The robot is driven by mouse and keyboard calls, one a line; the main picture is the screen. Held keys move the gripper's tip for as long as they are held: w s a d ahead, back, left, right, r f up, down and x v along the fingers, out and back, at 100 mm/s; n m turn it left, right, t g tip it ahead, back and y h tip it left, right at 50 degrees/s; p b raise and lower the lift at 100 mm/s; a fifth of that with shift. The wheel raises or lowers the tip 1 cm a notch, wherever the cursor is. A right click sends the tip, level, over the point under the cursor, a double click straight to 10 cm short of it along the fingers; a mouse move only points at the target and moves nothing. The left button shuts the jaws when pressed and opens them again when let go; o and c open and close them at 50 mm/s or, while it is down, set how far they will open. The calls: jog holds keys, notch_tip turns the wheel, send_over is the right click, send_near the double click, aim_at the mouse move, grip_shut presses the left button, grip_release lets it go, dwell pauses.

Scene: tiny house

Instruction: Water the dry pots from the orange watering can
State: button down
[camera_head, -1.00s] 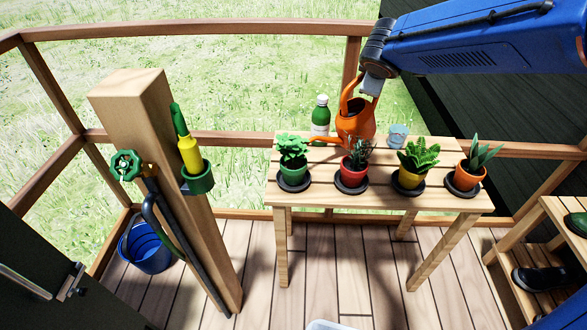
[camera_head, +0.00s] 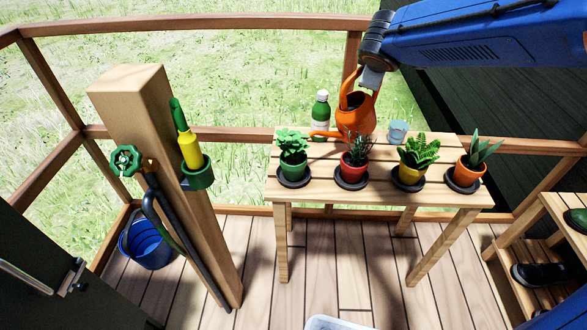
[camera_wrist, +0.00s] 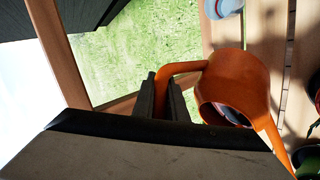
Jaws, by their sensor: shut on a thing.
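The orange watering can (camera_head: 355,115) is at the back of the slatted table, behind the red pot, its spout pointing left. My gripper (camera_head: 371,82) is shut on its handle, and the can also shows in the wrist view (camera_wrist: 236,84) with the handle between the dark fingers (camera_wrist: 166,100). I cannot tell whether the can touches the table. A green pot (camera_head: 292,169), a red pot (camera_head: 353,174), a yellow pot (camera_head: 411,176) and an orange pot (camera_head: 468,175) stand in a row on dark saucers, each with a plant. Their soil is too small to judge.
A green bottle (camera_head: 320,115) stands left of the can and a small bluish cup (camera_head: 397,132) right of it. A wooden post (camera_head: 170,180) with a tap and hose stands left. A railing runs behind; shelves with shoes are at right.

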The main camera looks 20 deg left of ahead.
jog(key=shift+r, duration=0.1)
notch_tip(320, 180, down, 5)
jog(key=w+d+g+y, duration=0.1)
jog(key=w+d, duration=0.1)
jog(key=w, duration=0.1)
jog(key=shift+d+m+g, duration=0.15)
jog(key=shift+m+g, duration=0.25)
jog(key=shift+b, duration=0.3)
jog(key=shift+w+d+f+b, duration=0.3)
jog(key=shift+w+b, duration=0.1)
jog(key=shift+b, duration=0.4)
jog(key=shift+w+d+f+g+y+b, duration=0.2)
jog(key=shift+g+y+b, duration=0.1)
jog(key=shift+b, duration=0.2)
jog(key=shift+w+d+f+g+b, duration=0.2)
jog(key=shift+w+f+g+b, duration=0.2)
jog(key=shift+b, duration=0.65)
